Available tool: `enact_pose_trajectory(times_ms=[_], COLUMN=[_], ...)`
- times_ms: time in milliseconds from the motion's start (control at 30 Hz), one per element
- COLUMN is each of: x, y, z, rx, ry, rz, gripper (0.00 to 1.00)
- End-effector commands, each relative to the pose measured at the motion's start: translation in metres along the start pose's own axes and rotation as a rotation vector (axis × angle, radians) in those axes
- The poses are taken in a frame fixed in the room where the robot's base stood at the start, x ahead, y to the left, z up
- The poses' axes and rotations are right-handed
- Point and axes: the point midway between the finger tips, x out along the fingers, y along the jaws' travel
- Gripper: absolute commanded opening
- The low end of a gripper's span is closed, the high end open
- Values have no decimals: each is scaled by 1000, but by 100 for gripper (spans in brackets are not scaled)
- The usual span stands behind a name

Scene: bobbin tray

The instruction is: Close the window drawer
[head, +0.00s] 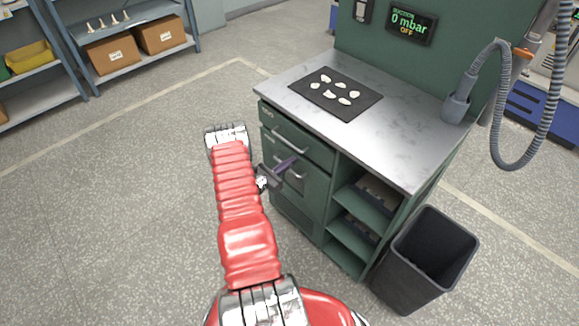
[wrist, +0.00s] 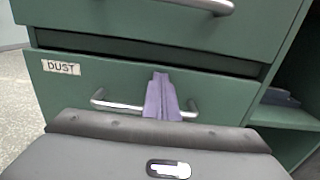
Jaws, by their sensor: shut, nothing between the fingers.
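A green bench (head: 318,185) has stacked drawers on its left side. The upper drawer (head: 296,133) has a silver bar handle; its label is too small to read in the head view, so I cannot tell which is the window drawer. The drawer below (wrist: 225,95) is labelled DUST and has its own bar handle (wrist: 110,103). A dark gap runs along its top edge; how far either drawer stands out is unclear. My gripper (wrist: 161,77) is shut and empty, its purple fingers in front of the DUST handle and hiding its middle. Contact is unclear.
Open shelves (head: 352,225) are right of the drawers. A black bin (head: 432,262) stands at the bench's right. A dark mat (head: 318,98) with several pale pieces lies on the worktop, and a grey hose (head: 503,140) hangs beside it. The floor left of the bench is clear.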

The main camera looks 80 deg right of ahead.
Motion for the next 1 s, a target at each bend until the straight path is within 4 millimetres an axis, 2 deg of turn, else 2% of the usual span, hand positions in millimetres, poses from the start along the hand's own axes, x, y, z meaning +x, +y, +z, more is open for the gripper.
enact_pose_trajectory(times_ms=[33,200,467,667,1000], x=[7,8,-1,-30,-90], y=[2,2,2,-1,-2], z=[2,2,2,1,0], rx=[11,12,12,4,1], ry=[4,3,2,1,-1], rz=[1,0,2,5,7], gripper=[0,0,0,0,0])
